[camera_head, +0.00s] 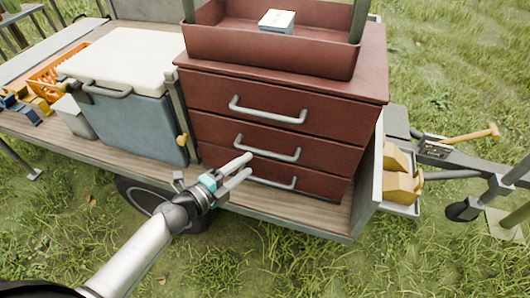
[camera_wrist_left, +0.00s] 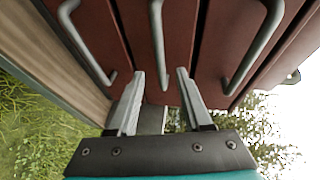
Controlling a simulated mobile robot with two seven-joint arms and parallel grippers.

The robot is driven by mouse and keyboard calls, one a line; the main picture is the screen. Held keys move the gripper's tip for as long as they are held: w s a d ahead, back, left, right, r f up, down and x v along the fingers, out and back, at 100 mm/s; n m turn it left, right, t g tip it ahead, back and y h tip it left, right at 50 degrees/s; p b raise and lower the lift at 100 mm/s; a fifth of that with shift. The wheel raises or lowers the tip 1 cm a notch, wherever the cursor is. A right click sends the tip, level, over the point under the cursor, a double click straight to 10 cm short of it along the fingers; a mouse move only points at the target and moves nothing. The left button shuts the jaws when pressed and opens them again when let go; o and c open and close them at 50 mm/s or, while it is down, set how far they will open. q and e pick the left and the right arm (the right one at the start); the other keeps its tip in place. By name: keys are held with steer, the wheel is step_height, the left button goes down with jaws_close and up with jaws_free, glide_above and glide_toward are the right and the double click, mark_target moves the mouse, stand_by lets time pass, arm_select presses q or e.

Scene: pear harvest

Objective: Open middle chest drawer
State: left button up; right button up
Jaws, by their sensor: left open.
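The dark red chest (camera_head: 228,122) has three drawers with grey bar handles, all of them looking shut. The middle drawer's handle (camera_head: 267,150) also shows in the left wrist view (camera_wrist_left: 158,40). My left gripper (camera_head: 250,164) is open and empty, in front of the lower drawers. In the left wrist view my two fingertips (camera_wrist_left: 160,72) appear on either side of one end of the middle handle. I cannot tell whether they reach around it or touch it. My right gripper is out of view.
The top drawer handle (camera_head: 268,114) and bottom drawer handle (camera_head: 272,183) lie above and below the middle one. A blue-grey cooler with a white lid (camera_head: 135,120) stands left of the chest. The wooden trailer bed (camera_head: 290,209) runs below, with grass in front.

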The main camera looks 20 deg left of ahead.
mark_target(265, 153)
arm_select(q)
steer(key=b+x, duration=0.1)
steer(key=x, duration=0.7)
steer(key=shift+w+d+f, duration=0.15)
steer(key=shift+c, duration=0.3)
jaws_close()
stand_by(0.9)
